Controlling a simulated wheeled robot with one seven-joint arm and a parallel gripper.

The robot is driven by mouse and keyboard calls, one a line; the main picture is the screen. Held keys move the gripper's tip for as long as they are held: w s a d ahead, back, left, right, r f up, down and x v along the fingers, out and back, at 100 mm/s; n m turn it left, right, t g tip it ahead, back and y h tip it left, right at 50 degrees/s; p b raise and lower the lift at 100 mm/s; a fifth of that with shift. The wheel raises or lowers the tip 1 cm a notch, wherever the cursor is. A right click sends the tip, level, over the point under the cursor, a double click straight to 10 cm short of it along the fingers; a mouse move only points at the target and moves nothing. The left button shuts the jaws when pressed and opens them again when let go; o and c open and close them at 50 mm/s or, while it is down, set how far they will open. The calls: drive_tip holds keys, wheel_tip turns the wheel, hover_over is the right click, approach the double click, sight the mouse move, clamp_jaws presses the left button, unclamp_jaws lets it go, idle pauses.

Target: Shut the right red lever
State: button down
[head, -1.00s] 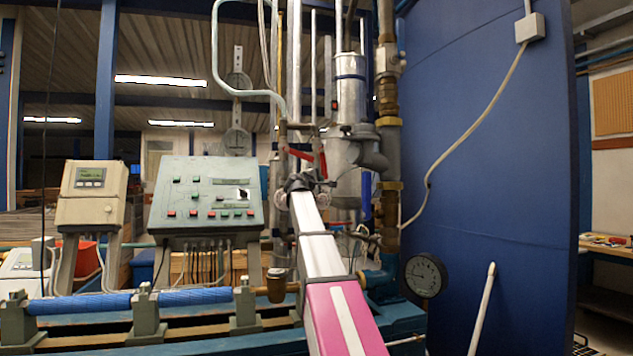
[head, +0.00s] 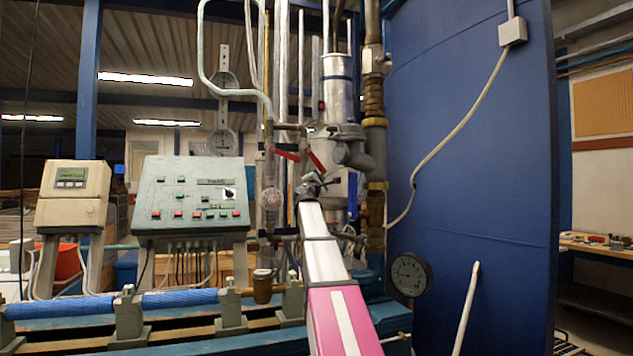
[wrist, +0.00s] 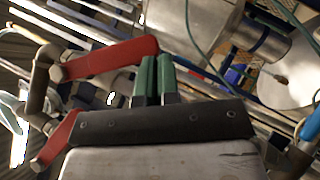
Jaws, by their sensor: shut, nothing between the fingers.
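Two red levers show on the pipework in the head view. The left red lever (head: 287,155) lies nearly level. The right red lever (head: 315,161) slants down to the right. My gripper (head: 316,183) is just below the right lever, with its fingertips hard to make out there. In the wrist view the green fingers (wrist: 157,76) are together and empty. A long red lever (wrist: 108,59) reaches across behind their tips; contact cannot be told. A second red lever (wrist: 57,138) is at lower left, partly hidden by the gripper body.
Vertical pipes and a metal cylinder (head: 337,90) crowd the space behind the levers. A brass-fitted pipe (head: 374,110) and a blue wall (head: 475,180) stand to the right. A control panel (head: 193,193) is at left, and a pressure gauge (head: 410,274) is at lower right.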

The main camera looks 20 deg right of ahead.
drive_tip(key=d+r, duration=0.4)
drive_tip(key=d, duration=0.1)
idle(0.5)
drive_tip(key=shift+d, duration=0.1)
idle(0.4)
drive_tip(key=shift+f, duration=0.1)
drive_tip(key=v, duration=1.2)
